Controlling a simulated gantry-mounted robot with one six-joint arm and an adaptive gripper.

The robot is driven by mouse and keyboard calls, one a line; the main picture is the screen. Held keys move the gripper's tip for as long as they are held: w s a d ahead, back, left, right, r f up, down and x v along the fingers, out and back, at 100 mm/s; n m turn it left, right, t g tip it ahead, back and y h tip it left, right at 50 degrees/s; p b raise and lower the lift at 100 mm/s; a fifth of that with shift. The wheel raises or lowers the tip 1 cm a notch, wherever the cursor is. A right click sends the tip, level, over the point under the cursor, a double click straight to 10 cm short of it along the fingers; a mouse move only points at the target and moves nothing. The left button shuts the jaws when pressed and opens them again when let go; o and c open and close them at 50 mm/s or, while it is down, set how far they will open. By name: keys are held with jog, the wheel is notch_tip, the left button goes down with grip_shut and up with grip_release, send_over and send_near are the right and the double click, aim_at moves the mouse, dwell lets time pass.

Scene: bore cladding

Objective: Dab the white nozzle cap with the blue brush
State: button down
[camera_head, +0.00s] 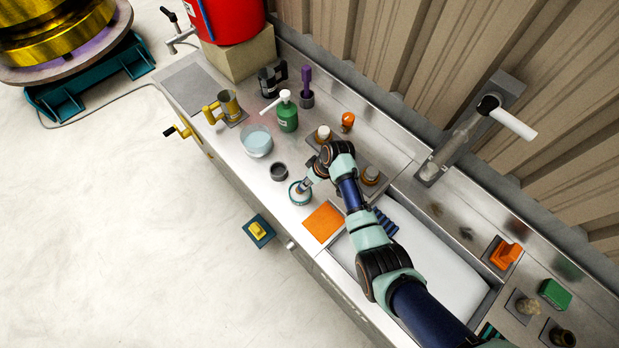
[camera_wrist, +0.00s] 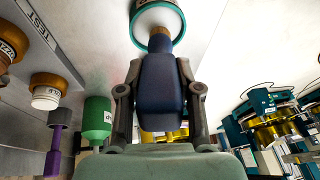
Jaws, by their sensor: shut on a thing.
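My gripper (camera_head: 314,172) is shut on the blue brush, whose dark blue handle (camera_wrist: 160,90) fills the space between the fingers in the wrist view. The brush's tan end (camera_wrist: 160,38) points at a round white dish with a teal rim (camera_wrist: 141,35). In the head view the brush tip is over or in this dish (camera_head: 293,197); I cannot tell whether it touches the bottom. The white nozzle cap (camera_head: 323,132) stands on a plate behind my gripper, and shows in the wrist view (camera_wrist: 46,97). A brown nozzle (camera_head: 371,175) stands on the same plate, partly behind my arm.
A dark cup (camera_head: 279,172), a glass bowl (camera_head: 257,141) and a green pump bottle (camera_head: 287,116) stand left of the dish. An orange pad (camera_head: 323,222) lies right of it. A purple-handled tool (camera_head: 306,80) stands at the back. The sink (camera_head: 425,265) lies under my arm.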

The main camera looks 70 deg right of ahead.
jog(key=shift+f+b, duration=0.35)
jog(key=shift+f, duration=0.25)
dwell(1.1)
notch_tip(320, 180, up, 7)
jog(key=p, duration=0.6)
jog(key=shift+p, duration=0.35)
